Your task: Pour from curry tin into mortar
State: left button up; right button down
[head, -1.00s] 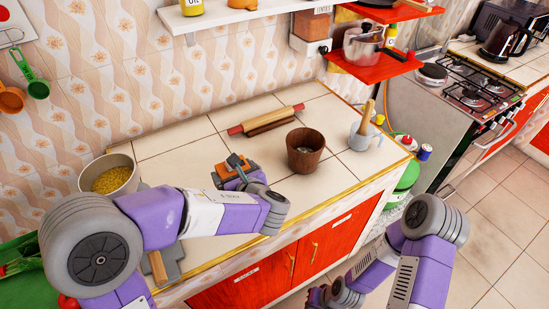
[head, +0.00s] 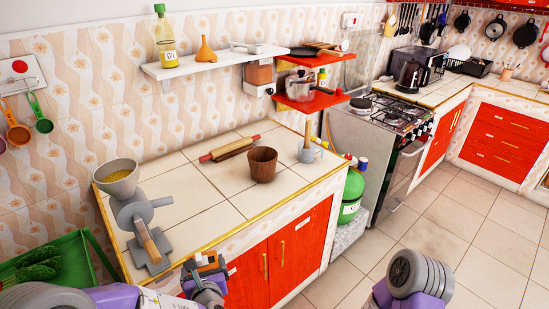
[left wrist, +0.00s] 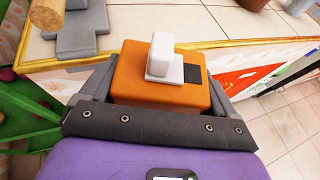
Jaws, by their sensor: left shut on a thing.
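An orange box-like tin with a white cap, apparently the curry tin (left wrist: 135,85), is between the fingers of my left gripper (head: 206,264). The gripper is shut on it, just in front of the counter's front edge in the head view. The tin is small and partly covered by the fingers there. A brown wooden cup, apparently the mortar (head: 263,165), stands upright on the tiled counter, farther back and to the right of the tin. Its inside is mostly hidden. Part of my right arm shows at the bottom right; its gripper is out of view.
A rolling pin (head: 229,148) lies behind the brown cup. A grey pot with a wooden stick (head: 308,152) stands to its right. A grey grinder with a yellow-filled bowl (head: 117,182) is at the counter's left end. The counter (head: 200,202) between grinder and cup is clear.

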aim_at(262, 160)
jog(key=z, duration=1.9)
jog(key=i, duration=1.6)
jog(key=u, duration=2.4)
